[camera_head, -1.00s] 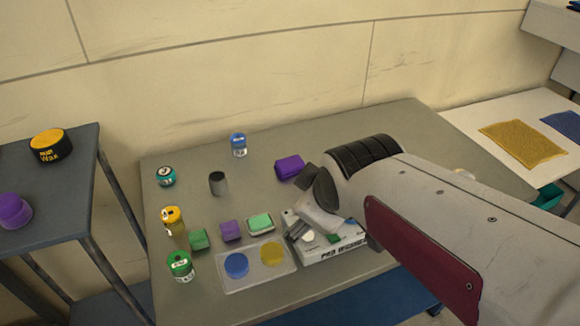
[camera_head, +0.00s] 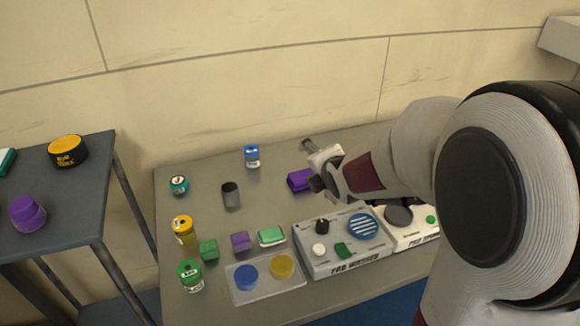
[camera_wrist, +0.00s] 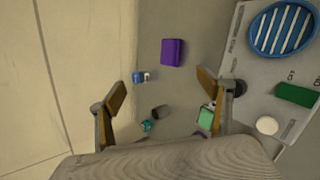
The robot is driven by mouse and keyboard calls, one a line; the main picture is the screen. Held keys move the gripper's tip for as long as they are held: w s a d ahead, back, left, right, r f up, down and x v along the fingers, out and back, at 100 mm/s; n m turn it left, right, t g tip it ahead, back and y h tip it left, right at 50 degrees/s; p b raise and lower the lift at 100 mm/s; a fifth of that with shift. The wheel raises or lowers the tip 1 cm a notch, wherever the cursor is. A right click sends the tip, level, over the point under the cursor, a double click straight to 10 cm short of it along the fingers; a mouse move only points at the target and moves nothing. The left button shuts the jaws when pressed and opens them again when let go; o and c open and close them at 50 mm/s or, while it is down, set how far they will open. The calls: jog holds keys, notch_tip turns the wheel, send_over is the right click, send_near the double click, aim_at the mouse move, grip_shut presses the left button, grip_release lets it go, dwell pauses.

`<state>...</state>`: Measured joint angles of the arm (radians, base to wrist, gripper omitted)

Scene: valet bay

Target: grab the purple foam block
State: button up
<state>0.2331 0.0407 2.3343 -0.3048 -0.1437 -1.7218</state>
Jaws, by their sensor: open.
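Two purple blocks are on the grey table, and I cannot tell for sure which is the foam one. A deep purple block (camera_head: 299,180) lies toward the back, partly behind my gripper. It also shows whole in the wrist view (camera_wrist: 172,52), ahead of the fingers and slightly right of their midline. A smaller, paler purple cube (camera_head: 240,241) sits nearer the front, between a green cube (camera_head: 208,250) and a green-topped pad (camera_head: 271,236). My gripper (camera_head: 311,165) is open and empty by the deep purple block; its spread fingers show in the wrist view (camera_wrist: 162,88), apart from the block.
A pad washer box (camera_head: 345,258) with knobs stands front right of the deep purple block. A dark cup (camera_head: 231,195), a blue-capped bottle (camera_head: 252,156) and several jars stand left. A tray (camera_head: 240,293) holds blue and yellow discs. The wall (camera_head: 240,80) rises behind the table.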

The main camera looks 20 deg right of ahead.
aim_at(305, 177)
jog(key=w+d+f+n+t, duration=0.1)
jog(key=w+f+n, duration=0.2)
jog(key=n, duration=0.1)
jog(key=w+d+f+n+t+y, duration=0.1)
jog(key=w+f+n, duration=0.2)
jog(key=f+n, duration=0.1)
jog(key=w+d+f+n+y, duration=0.1)
jog(key=w+f+n, duration=0.2)
jog(key=f+n, duration=0.1)
jog(key=shift+w+d+n+t, duration=0.25)
jog(key=shift+n+t, duration=0.15)
jog(key=shift+n, duration=0.5)
jog(key=shift+w+f+n+t, duration=0.25)
jog(key=shift+f+n, duration=0.35)
jog(key=shift+n, duration=0.3)
jog(key=shift+x, duration=1.25)
jog(key=shift+w+f, duration=0.1)
jog(key=shift+f, duration=0.05)
jog(key=shift+w+a+f, duration=0.15)
jog(key=shift+w+f, duration=0.45)
jog(key=shift+w, duration=0.15)
jog(key=shift+x, duration=1.55)
jog(key=shift+f, duration=0.1)
